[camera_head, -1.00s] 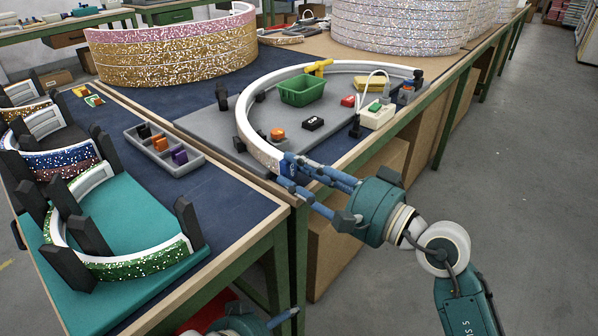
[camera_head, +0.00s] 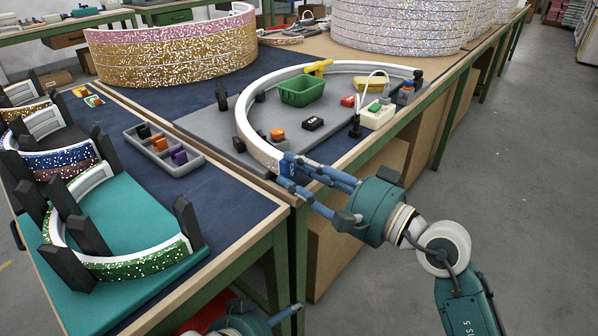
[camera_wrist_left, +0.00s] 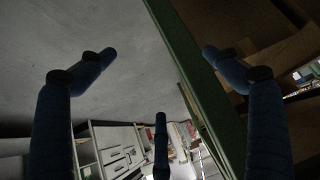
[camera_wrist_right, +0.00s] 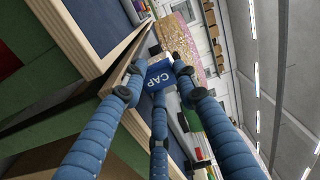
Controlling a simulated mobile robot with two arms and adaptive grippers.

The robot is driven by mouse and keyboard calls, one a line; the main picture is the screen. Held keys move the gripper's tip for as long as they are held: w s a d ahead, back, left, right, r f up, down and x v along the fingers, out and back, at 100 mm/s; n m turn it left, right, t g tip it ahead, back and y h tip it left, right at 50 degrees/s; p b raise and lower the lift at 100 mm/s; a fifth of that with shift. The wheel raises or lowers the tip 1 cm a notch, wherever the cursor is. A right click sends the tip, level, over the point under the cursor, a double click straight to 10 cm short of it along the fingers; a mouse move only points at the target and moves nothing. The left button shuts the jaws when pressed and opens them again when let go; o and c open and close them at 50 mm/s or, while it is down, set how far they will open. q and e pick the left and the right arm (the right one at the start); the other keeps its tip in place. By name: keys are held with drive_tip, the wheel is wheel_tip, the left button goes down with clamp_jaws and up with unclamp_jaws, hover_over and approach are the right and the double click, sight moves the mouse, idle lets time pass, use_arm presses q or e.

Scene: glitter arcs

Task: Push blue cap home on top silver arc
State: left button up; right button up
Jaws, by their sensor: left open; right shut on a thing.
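The silver arc (camera_head: 243,118) stands on the grey board, curving round a green basket. The blue cap (camera_head: 286,165) is at the arc's near end, at the table's front corner; the right wrist view shows it with the word CAP (camera_wrist_right: 159,76). My right gripper (camera_head: 290,170) is shut on the cap, with its blue fingers around it. The fingers partly hide the seam between cap and arc, so I cannot tell whether the cap is fully seated. My left gripper (camera_wrist_left: 155,60) is open and empty, low beside the green table frame; only part of it shows at the head view's bottom edge.
The green basket (camera_head: 301,91), a black block (camera_head: 312,123) and a white glue station (camera_head: 376,115) sit inside the arc. A grey tray (camera_head: 190,168) of coloured caps lies to the left. A green glitter arc (camera_head: 140,264) stands on the teal board. The aisle at right is clear.

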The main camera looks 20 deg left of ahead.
use_arm(q)
drive_tip(key=shift+w+d+r, duration=0.1)
drive_tip(key=shift+w+r, duration=0.05)
drive_tip(key=shift+w, duration=0.1)
drive_tip(key=shift+w+r, duration=0.1)
drive_tip(key=shift+w+d+r+t, duration=0.1)
drive_tip(key=shift+w+r+t, duration=0.1)
drive_tip(key=shift+w+t, duration=0.1)
drive_tip(key=shift+w+d+r, duration=0.1)
drive_tip(key=shift+w+r, duration=0.1)
drive_tip(key=shift+w, duration=0.05)
drive_tip(key=shift+w+d+r+t, duration=0.2)
drive_tip(key=shift+w+r+t, duration=0.15)
drive_tip(key=shift+t, duration=0.05)
use_arm(e)
drive_tip(key=shift+w+a, duration=0.25)
drive_tip(key=shift+a, duration=0.3)
idle(0.9)
use_arm(q)
drive_tip(key=shift+w, duration=0.1)
use_arm(e)
drive_tip(key=o, duration=1.3)
drive_tip(key=shift+c, duration=0.2)
drive_tip(key=shift+d, duration=0.1)
